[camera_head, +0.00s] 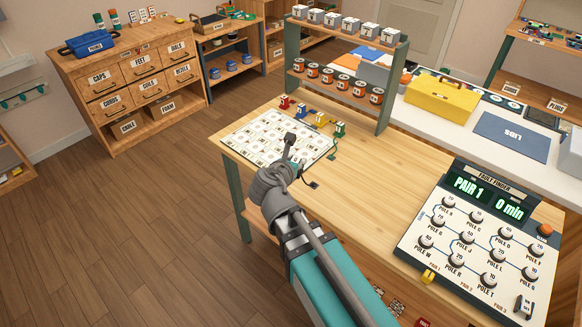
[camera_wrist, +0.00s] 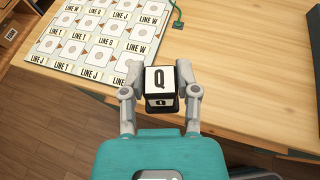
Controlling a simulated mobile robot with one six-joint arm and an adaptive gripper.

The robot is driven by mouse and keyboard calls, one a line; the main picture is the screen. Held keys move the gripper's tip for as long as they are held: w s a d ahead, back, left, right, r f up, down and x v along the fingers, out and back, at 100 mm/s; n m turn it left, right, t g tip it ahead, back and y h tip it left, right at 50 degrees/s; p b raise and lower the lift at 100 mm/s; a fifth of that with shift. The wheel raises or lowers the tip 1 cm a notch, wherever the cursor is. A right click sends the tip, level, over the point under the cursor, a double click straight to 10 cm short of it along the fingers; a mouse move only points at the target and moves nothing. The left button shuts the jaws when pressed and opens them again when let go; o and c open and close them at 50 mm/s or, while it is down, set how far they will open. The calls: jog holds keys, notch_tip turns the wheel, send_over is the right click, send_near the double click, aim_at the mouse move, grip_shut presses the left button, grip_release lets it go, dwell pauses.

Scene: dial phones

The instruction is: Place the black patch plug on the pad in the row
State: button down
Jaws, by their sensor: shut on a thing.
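In the head view my gripper (camera_head: 298,163) is over the near right edge of the pale board (camera_head: 262,137); the held plug is hard to make out there. The board carries a grid of square pads with LINE labels and lies beyond and left of the plug in the wrist view (camera_wrist: 97,38). Red (camera_head: 285,103), blue (camera_head: 301,109), yellow (camera_head: 320,119) and green (camera_head: 339,129) plugs stand along the board's far right side.
A fault finder panel (camera_head: 480,235) with knobs and a lit display stands at the bench's right. A shelf rack (camera_head: 345,57) with boxes and orange-black spools rises behind the board. The bench top (camera_head: 385,165) between board and panel is mostly clear. A thin green cable (camera_wrist: 175,12) lies beside the board.

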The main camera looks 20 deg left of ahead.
jog(key=shift+w, duration=0.1)
jog(key=shift+w+d+r+m+h+p, duration=0.15)
jog(key=shift+w+r+m+h+p, duration=0.1)
jog(key=shift+m+h, duration=0.35)
jog(key=shift+w+d+r+m+h+p, duration=0.15)
jog(key=shift+w+m+h, duration=0.1)
jog(key=shift+m+h, duration=0.3)
jog(key=shift+d+r+m+g+h, duration=0.25)
jog(key=shift+m+g+h, duration=0.15)
jog(key=shift+m+h, duration=0.35)
jog(key=shift+f, duration=0.1)
jog(key=shift+w+a+f+b, duration=1.25)
jog(key=shift+w+f+b, duration=0.25)
jog(key=shift+w, duration=0.3)
jog(key=shift+w+a+f+b, duration=1.25)
jog(key=shift+w+f+b, duration=0.2)
jog(key=shift+w, duration=0.35)
jog(key=shift+w+a+f+b, duration=1.25)
jog(key=shift+w+f+b, duration=0.25)
jog(key=shift+w, duration=0.3)
jog(key=shift+f, duration=0.1)
